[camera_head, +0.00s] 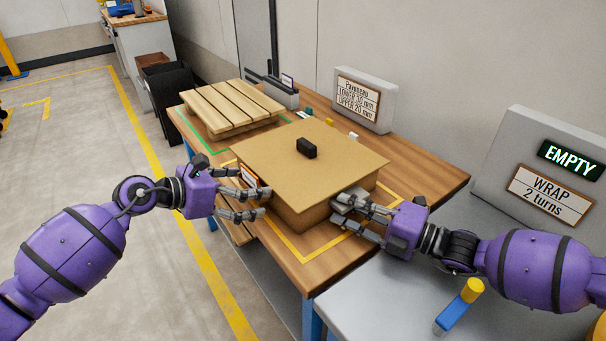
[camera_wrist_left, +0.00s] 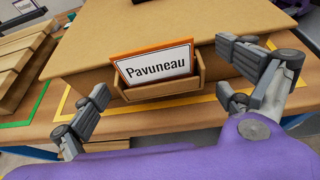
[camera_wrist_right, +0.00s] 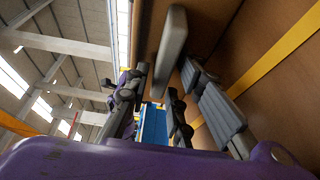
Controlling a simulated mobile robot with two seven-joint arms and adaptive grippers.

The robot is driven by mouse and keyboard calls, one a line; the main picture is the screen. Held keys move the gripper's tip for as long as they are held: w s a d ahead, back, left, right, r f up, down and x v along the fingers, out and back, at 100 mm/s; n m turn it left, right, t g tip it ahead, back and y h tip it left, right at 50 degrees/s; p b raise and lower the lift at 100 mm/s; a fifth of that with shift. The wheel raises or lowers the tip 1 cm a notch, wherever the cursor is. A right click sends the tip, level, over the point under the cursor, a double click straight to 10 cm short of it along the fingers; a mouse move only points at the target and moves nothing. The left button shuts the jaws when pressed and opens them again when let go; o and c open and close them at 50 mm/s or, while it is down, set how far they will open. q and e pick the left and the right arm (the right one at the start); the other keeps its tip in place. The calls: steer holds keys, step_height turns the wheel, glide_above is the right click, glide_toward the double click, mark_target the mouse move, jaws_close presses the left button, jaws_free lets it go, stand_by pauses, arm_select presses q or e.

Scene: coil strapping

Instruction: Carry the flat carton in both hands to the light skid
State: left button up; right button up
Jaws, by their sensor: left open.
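The flat brown carton (camera_head: 285,150) lies on the table inside a yellow outline, with a small black block (camera_head: 307,148) on top. Its near side carries a label holder reading "Pavuneau" (camera_wrist_left: 157,66). My left gripper (camera_head: 266,202) is open at that side, its fingers spread around the label holder in the left wrist view (camera_wrist_left: 165,100). My right gripper (camera_head: 350,212) is at the carton's right side, its fingers apart, with a grey plate-like piece (camera_wrist_right: 172,50) between them in the right wrist view. Whether they touch it is unclear. The pale slatted skid (camera_head: 232,105) stands behind left in a green outline.
A sign (camera_head: 360,92) stands at the table's back. A grey console (camera_head: 550,170) with an "EMPTY" display is on the right. A blue-and-yellow tool (camera_head: 460,305) lies on the grey surface in front. Table between carton and skid is narrow but mostly clear.

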arm_select(q)
steer(key=c, duration=0.7)
arm_select(e)
jaws_close()
arm_select(q)
steer(key=c, duration=1.5)
arm_select(e)
steer(key=shift+s+a, duration=0.1)
steer(key=shift+a, duration=0.05)
arm_select(q)
steer(key=shift+r, duration=0.1)
arm_select(e)
steer(key=shift+r, duration=0.15)
